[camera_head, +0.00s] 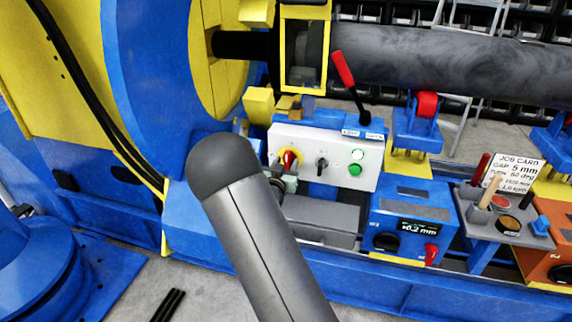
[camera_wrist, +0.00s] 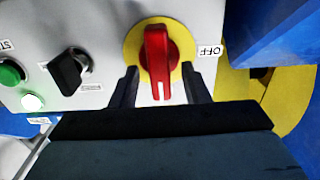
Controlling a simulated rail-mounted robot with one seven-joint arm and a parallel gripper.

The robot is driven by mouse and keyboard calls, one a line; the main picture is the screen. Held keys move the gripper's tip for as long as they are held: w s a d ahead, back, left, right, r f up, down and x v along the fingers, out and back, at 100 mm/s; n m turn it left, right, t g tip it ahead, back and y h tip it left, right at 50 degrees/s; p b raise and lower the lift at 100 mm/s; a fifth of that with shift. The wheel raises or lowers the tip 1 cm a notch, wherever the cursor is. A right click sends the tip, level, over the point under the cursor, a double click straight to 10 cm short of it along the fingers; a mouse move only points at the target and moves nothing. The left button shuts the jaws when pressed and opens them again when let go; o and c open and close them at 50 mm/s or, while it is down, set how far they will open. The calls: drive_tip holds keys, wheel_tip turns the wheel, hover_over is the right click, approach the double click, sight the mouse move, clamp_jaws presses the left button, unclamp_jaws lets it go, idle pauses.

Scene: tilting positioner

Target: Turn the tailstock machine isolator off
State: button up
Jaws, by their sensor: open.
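The isolator is a red rotary handle on a yellow disc (camera_head: 289,158), at the left of a light grey control panel (camera_head: 334,143). In the wrist view the red handle (camera_wrist: 158,62) stands vertical, its white-marked end towards my gripper. The OFF label (camera_wrist: 209,51) is to the right of the disc, so the handle does not line up with it. My gripper (camera_wrist: 160,88) is open, with one dark finger on each side of the handle's lower end and a gap beside each. In the head view my gripper (camera_head: 284,180) is partly hidden behind my arm.
A red-handled lever (camera_head: 344,70) rises above the panel. A blue box with a display (camera_head: 411,215) stands to the right, beside a tool tray (camera_head: 507,228).

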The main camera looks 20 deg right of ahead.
drive_tip(key=shift+w+d, duration=0.15)
clamp_jaws()
